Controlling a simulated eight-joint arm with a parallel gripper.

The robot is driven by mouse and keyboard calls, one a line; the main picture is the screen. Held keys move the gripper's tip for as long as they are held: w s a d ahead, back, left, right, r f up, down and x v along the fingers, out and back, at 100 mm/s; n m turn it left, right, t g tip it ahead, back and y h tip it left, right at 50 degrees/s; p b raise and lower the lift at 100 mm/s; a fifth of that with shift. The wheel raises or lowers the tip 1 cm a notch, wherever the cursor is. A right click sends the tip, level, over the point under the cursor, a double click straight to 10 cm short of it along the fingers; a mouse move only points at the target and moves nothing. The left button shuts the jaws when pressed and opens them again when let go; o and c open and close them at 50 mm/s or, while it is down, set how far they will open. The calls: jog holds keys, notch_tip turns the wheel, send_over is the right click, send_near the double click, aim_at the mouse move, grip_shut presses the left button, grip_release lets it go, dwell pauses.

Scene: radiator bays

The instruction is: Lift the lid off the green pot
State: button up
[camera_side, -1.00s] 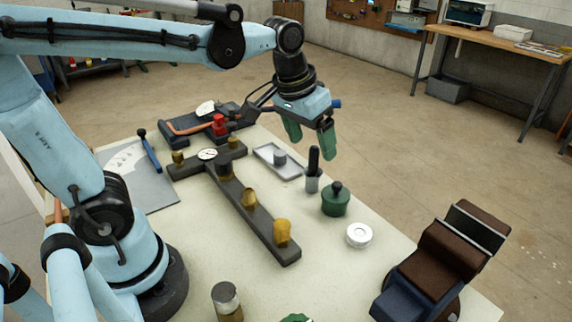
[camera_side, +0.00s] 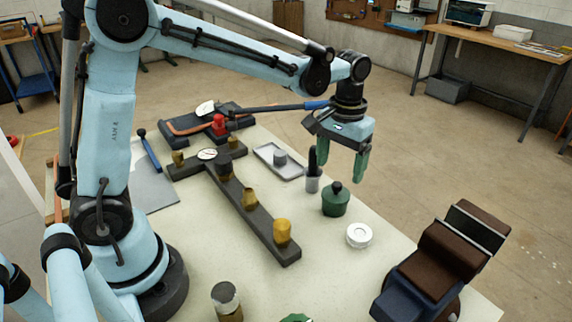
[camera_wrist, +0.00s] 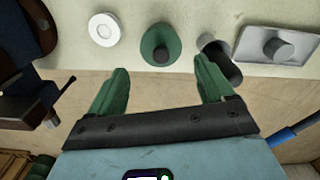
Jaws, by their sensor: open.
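The green pot (camera_side: 335,205) stands upright on the pale table, with its green lid (camera_side: 336,190) and dark knob on top. In the wrist view the lid (camera_wrist: 160,45) shows from above, beyond the fingertips and between their lines. My gripper (camera_side: 340,170) is open with green fingers pointing down, above the pot and apart from it. The open fingers also show in the wrist view (camera_wrist: 160,80), with nothing between them.
A grey cup with a black handle (camera_side: 312,180) stands close left of the pot. A white round disc (camera_side: 359,235) lies to its front right. A grey tray (camera_side: 278,162) lies behind left. A brown and blue block-like object (camera_side: 440,265) stands at the right edge.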

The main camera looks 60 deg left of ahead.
aim_at(337, 184)
jog(key=shift+f, duration=3.2)
jog(key=c, duration=0.8)
jog(key=shift+r, duration=0.1)
